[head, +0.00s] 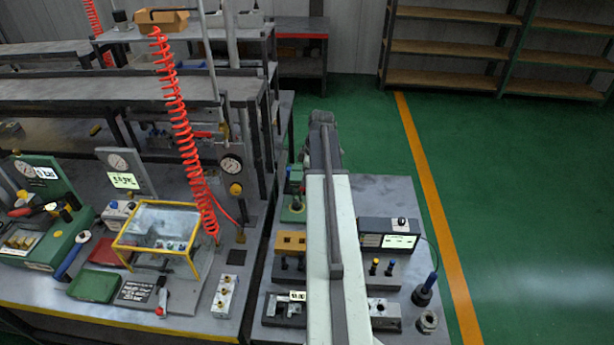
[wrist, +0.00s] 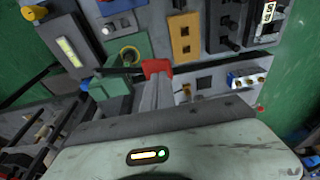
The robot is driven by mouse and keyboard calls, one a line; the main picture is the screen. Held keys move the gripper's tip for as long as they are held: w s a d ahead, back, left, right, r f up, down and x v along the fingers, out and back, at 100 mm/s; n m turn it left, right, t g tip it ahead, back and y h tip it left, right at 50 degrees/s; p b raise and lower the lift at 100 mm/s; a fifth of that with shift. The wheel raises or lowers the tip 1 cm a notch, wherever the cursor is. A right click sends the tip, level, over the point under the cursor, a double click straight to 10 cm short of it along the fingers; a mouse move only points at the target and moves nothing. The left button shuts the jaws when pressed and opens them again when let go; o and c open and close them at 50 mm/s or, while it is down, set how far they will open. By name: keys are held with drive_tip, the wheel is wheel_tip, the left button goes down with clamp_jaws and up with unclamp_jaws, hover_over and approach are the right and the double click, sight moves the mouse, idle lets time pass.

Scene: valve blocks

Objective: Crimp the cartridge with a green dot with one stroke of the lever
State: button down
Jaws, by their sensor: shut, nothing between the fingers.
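My gripper (wrist: 156,82) is shut and empty in the wrist view. Its fingertips are at a red grip (wrist: 157,67); I cannot tell whether they touch it. A black lever (wrist: 122,72) runs from the red grip to a green block (wrist: 110,87) at the left. In the head view my arm covers much of the right bench, and I cannot make out the fingertips or the red grip. A green fixture (head: 293,211) shows just left of the arm. I cannot pick out a cartridge with a green dot in either view.
A yellow block with holes (head: 290,243) stands left of my arm and also shows in the wrist view (wrist: 185,35). A white block with ports (head: 225,296) is on the left bench. A display box (head: 388,235) stands right of the arm. The floor (head: 520,190) at right is clear.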

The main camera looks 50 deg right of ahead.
drive_tip(key=shift+w+d+r+p, duration=0.1)
drive_tip(key=shift+r+p, duration=0.1)
drive_tip(key=shift+r, duration=0.2)
drive_tip(key=shift+w+d+r+p, duration=0.1)
drive_tip(key=shift+r+p, duration=0.05)
drive_tip(key=shift+r, duration=0.2)
drive_tip(key=shift+f, duration=0.1)
wheel_tip(320, 180, up, 5)
drive_tip(key=p, duration=0.4)
drive_tip(key=shift+p, duration=0.4)
